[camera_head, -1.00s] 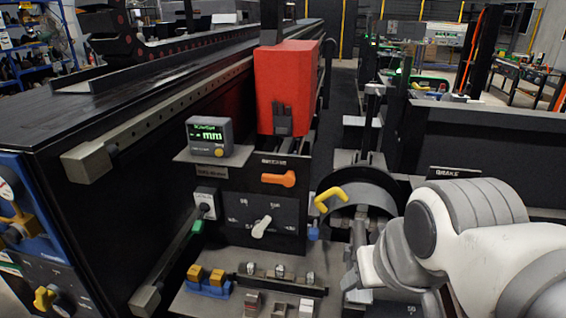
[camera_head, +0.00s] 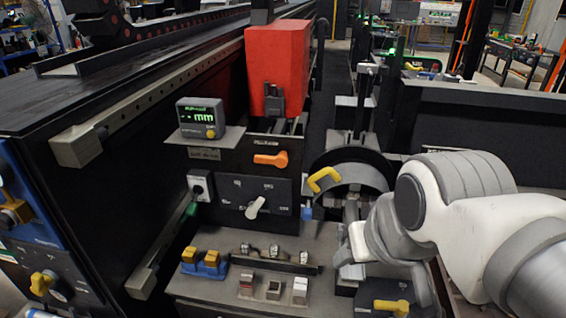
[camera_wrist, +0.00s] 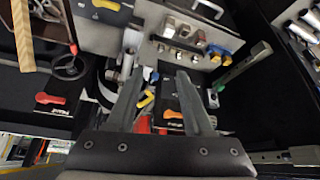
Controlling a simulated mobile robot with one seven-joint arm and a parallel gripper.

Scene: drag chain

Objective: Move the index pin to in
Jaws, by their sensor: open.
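No part is readably labelled as the index pin, so I cannot tell for certain which it is. A small blue knob (camera_head: 306,213) sits at the right edge of the dial panel, and it also shows in the wrist view (camera_wrist: 154,77). A yellow bent handle (camera_head: 325,179) stands just above it, in front of a dark round drum (camera_head: 352,172); in the wrist view the yellow handle (camera_wrist: 145,101) lies between my fingers. My gripper (camera_wrist: 158,58) is open and empty, its fingers apart. In the head view my wrist hides part of the gripper, right of the switch shelf.
An orange lever (camera_head: 271,160) and a white-pointer dial (camera_head: 255,207) are on the panel. A shelf (camera_head: 225,284) carries several switches and clamps. A black box with a yellow handle (camera_head: 391,305) is low at right. A red block (camera_head: 285,65) stands above.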

